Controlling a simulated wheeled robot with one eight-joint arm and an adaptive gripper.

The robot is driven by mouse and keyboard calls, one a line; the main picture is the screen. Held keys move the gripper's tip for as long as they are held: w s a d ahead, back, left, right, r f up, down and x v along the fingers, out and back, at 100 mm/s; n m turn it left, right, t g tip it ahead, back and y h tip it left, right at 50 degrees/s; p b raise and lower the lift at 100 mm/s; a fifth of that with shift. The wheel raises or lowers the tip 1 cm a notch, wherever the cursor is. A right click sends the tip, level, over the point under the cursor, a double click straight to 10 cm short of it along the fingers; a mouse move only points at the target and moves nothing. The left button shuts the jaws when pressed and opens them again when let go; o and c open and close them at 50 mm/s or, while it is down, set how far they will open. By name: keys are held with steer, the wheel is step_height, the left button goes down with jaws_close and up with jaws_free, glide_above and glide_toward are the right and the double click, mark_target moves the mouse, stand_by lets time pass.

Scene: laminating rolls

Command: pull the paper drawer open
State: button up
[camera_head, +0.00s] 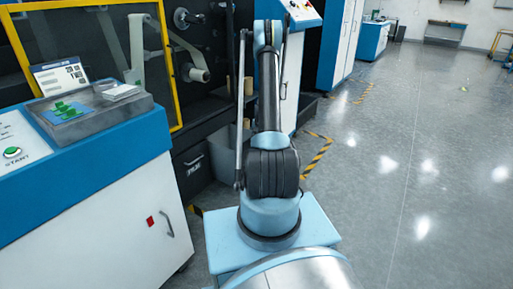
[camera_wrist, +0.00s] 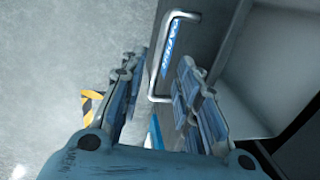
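In the wrist view the paper drawer's grey front (camera_wrist: 205,30) carries a blue label (camera_wrist: 172,48) that seems to read PAPER. Its pale bar handle (camera_wrist: 160,50) stands out from the front. A hollow grey interior shows behind the front, so the drawer appears at least partly out. My gripper (camera_wrist: 160,78) has its two fingers apart, one on each side of the handle's lower part. I cannot tell whether either finger touches the bar. In the head view my arm hides the gripper and handle; a grey open box (camera_head: 222,158) shows beside the arm.
A black drawer front marked FILM (camera_head: 194,168) is left of the grey box. A blue and white console (camera_head: 90,190) stands at the left, before a yellow-framed machine guard (camera_head: 177,60). Yellow-black floor tape (camera_head: 318,155) lies right of my arm. Open floor (camera_head: 410,190) spreads right.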

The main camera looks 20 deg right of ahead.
step_height(320, 180, up, 9)
steer(key=s+d, duration=0.1)
stand_by(0.3)
steer(key=shift+s+d+f, duration=0.1)
steer(key=shift+s, duration=0.05)
